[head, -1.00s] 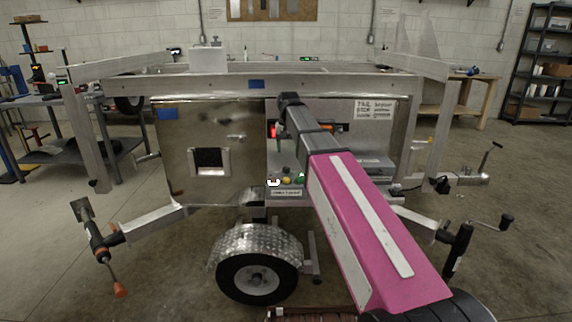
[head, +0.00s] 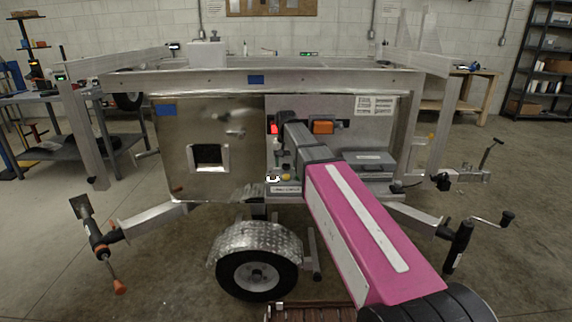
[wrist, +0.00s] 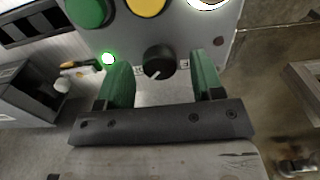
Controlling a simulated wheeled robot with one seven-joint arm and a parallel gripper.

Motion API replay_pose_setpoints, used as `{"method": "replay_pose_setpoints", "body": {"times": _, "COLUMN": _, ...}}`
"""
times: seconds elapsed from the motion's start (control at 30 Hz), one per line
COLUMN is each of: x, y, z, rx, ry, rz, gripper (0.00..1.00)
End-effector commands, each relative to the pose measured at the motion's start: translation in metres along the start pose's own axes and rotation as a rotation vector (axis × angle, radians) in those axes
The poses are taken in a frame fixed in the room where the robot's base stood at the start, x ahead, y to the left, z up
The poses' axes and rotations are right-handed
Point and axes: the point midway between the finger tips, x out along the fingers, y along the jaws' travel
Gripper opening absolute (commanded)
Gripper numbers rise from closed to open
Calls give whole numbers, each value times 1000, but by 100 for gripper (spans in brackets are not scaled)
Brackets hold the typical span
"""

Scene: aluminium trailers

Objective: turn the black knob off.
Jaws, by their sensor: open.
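The black knob (wrist: 158,62) sits on a grey control panel (wrist: 185,35) in the wrist view, with a light pointer line on it. My gripper (wrist: 163,80) is open, its two green fingers on the left and right of the knob with gaps on both sides. I cannot tell whether the fingertips reach the knob's depth. A small green lamp (wrist: 108,58) glows just left of the knob. In the head view my arm hides the knob and most of the panel; a yellow button (head: 286,178) shows beside it.
Beyond the knob on the panel are a green button (wrist: 88,10), a yellow button (wrist: 146,5) and a lit white one (wrist: 208,3). A dark open box (wrist: 40,88) lies left. The trailer's metal door (head: 215,130) stands left of my arm.

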Motion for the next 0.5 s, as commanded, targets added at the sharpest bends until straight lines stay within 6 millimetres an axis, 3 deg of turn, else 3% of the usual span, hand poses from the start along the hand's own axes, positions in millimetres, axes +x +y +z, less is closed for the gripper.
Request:
{"method": "replay_pose_setpoints", "body": {"times": 0.37, "x": 5, "y": 0, "z": 0, "rx": 0, "ry": 1, "rz": 0, "gripper": 61}}
{"method": "replay_pose_setpoints", "body": {"times": 0.43, "x": 5, "y": 0, "z": 0, "rx": 0, "ry": 1, "rz": 0, "gripper": 45}}
{"method": "replay_pose_setpoints", "body": {"times": 0.5, "x": 5, "y": 0, "z": 0, "rx": 0, "ry": 1, "rz": 0, "gripper": 22}}
